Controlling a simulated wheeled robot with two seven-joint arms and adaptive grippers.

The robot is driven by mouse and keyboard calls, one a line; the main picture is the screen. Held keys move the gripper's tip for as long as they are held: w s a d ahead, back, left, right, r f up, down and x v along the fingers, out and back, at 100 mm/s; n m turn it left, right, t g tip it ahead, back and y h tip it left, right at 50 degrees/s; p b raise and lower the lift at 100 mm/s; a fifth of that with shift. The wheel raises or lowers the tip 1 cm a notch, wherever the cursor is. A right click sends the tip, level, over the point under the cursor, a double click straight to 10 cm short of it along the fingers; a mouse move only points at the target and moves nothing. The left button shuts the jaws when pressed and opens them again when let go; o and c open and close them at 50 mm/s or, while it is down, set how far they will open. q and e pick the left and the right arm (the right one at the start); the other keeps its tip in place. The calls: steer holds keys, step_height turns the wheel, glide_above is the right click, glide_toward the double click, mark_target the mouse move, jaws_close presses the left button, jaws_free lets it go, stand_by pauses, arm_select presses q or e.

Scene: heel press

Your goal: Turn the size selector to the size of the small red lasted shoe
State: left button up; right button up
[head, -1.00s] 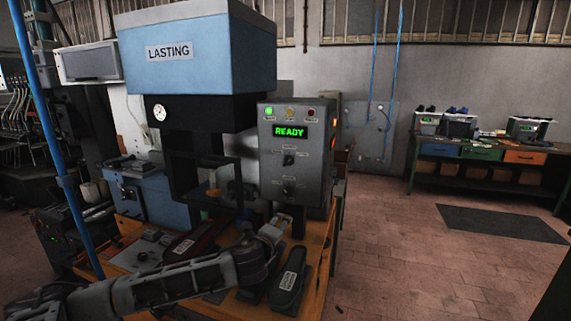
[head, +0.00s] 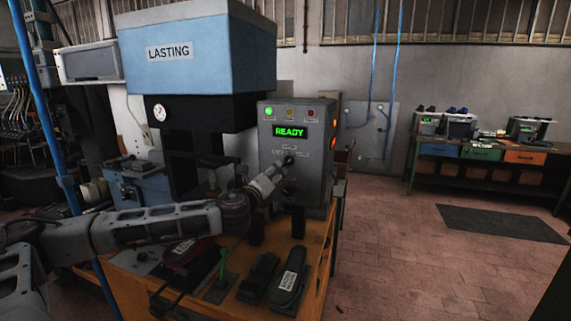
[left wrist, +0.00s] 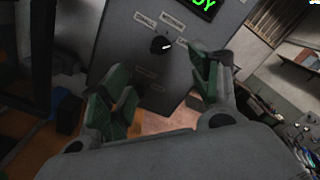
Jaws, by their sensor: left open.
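The grey control panel (head: 268,140) stands to the right of the blue lasting press. A dark selector knob (left wrist: 160,45), with small labels around it, is on its face below the green display. My left gripper (head: 286,164) is raised in front of the panel at the knob's height. In the left wrist view its green-padded fingers (left wrist: 163,88) are wide apart and empty, and the knob lies beyond them, apparently untouched. The lower knob is hidden behind the gripper in the head view. A dark red shoe-like piece (head: 188,250) lies on the bench, partly behind my arm. My right gripper is out of view.
The press (head: 195,60) overhangs the bench (head: 245,312). Two black pieces, one labelled (head: 288,284), and a green-handled lever (head: 222,262) are on the bench front. A blue post (head: 62,150) stands at left. Open floor lies to the right.

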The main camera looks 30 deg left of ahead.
mark_target(283, 165)
arm_select(q)
steer(key=shift+w+a, duration=0.1)
steer(key=shift+w, duration=0.1)
stand_by(0.3)
steer(key=shift+p+x, duration=2.05)
steer(key=shift+x, duration=3.15)
steer(key=shift+p+x, duration=0.4)
steer(key=shift+x, duration=1.1)
steer(key=shift+f, duration=0.1)
steer(key=c, duration=1)
steer(key=shift+c, duration=0.2)
